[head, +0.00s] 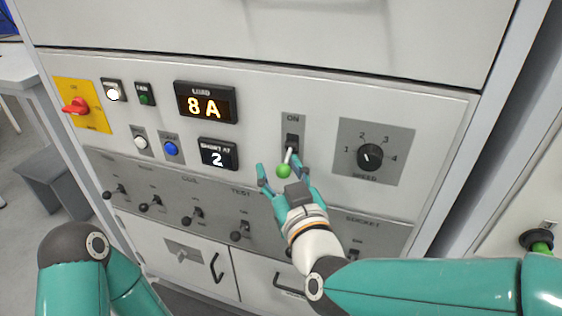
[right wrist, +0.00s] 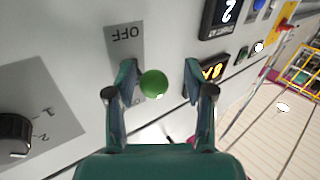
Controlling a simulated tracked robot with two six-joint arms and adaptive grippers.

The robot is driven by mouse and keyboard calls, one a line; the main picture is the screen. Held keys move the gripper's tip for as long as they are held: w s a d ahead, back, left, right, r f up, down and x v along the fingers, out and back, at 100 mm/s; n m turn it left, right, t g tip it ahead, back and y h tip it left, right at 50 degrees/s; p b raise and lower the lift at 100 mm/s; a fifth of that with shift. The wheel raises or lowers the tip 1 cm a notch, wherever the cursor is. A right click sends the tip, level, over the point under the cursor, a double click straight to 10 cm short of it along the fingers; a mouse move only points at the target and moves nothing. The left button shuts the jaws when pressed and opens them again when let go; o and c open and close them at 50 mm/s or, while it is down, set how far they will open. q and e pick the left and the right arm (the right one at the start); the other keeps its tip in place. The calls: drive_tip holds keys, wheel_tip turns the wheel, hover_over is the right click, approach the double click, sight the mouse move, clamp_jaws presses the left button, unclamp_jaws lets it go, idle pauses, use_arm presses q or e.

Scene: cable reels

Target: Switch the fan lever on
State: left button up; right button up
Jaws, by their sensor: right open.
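The lever (head: 290,155) with a green ball knob (head: 284,171) sits on a grey plate marked ON at its top, left of the speed dial. I take it as the fan lever. Its stick slants downward and out from the panel. The right wrist view shows the green knob (right wrist: 153,83) and the plate's OFF mark (right wrist: 124,33). My right gripper (head: 281,166) is open, with one finger on each side of the knob. In the right wrist view, the knob is nearer one finger; contact is unclear. My left gripper is out of view.
A speed dial (head: 369,157) is right of the lever. Displays reading 8 A (head: 206,103) and 2 (head: 218,154), several buttons and a red rotary switch (head: 76,105) are to the left. A row of small levers (head: 196,214) runs below. Door handles (head: 216,268) stick out lower down.

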drive_tip(key=shift+d, duration=0.2)
drive_tip(key=shift+c, duration=0.6)
drive_tip(key=shift+d, duration=0.1)
clamp_jaws()
drive_tip(key=shift+r, duration=0.1)
